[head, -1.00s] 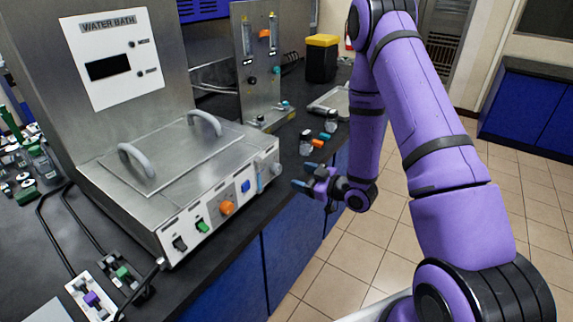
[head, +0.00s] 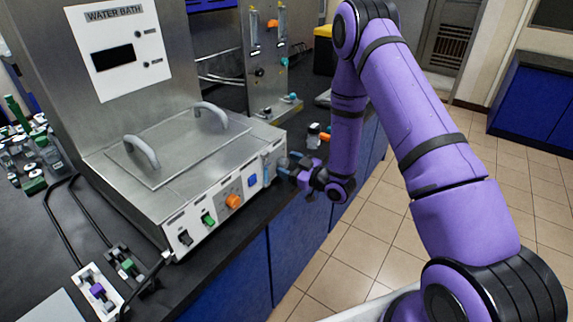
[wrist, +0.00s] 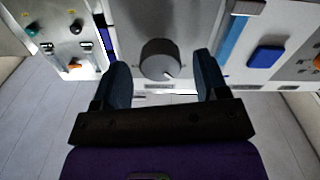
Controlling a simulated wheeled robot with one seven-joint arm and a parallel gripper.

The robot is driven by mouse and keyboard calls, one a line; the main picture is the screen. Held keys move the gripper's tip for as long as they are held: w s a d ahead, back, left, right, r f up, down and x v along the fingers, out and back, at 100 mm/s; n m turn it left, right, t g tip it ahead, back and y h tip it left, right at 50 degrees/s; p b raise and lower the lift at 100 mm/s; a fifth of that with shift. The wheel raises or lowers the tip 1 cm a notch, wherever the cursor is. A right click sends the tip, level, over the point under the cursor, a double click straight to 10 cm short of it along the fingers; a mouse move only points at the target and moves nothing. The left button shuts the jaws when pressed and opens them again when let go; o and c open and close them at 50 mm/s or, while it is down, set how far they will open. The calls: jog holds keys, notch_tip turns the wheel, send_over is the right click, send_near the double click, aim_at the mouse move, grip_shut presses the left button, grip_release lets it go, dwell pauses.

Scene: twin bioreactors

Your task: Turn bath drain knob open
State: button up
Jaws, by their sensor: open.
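The water bath (head: 150,215) is a steel box with a lid and a sloping front panel. In the wrist view a round grey knob (wrist: 159,58) with a small white pointer mark sits on its front, above a small label I cannot read. I take it to be the drain knob. My gripper (wrist: 162,68) is open, with one dark finger on each side of the knob. I cannot tell whether either finger touches it. In the head view my gripper (head: 288,166) is at the right end of the panel and the knob is not clearly visible.
A blue button (head: 252,180), an orange knob (head: 233,201) and green and black switches are left of my gripper. A clear-blue strip (wrist: 235,35) is close beside the right finger in the wrist view. Small bottles stand on the counter behind my gripper. The floor to the right is clear.

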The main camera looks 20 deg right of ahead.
jog(key=shift+w+a, duration=0.35)
jog(key=shift+w, duration=0.1)
jog(key=c, duration=0.9)
